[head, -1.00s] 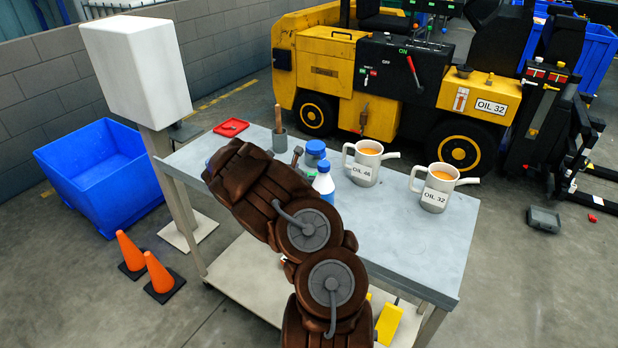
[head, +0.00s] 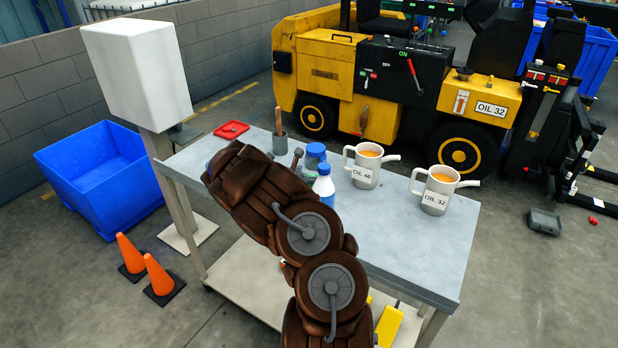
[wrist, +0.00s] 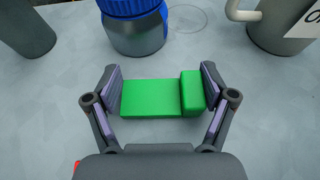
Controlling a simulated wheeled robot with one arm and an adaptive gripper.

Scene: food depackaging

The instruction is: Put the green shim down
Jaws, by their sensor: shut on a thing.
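The green shim (wrist: 152,98) is a bright green block with a raised step at its right end. In the wrist view it lies crosswise between the two fingers of my gripper (wrist: 162,92), which is shut on it, one finger at each end. The grey table top (wrist: 230,135) is right below it; I cannot tell whether the shim touches it. The table (head: 420,255) shows there around my arm.
A jar with a blue lid (wrist: 135,28) stands just beyond the shim. A grey cup (wrist: 22,30) is at far left, an oil jug (wrist: 285,25) at right. In the head view, a blue-capped bottle (head: 324,185) and another jug (head: 438,190) stand on the table. Its right front is clear.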

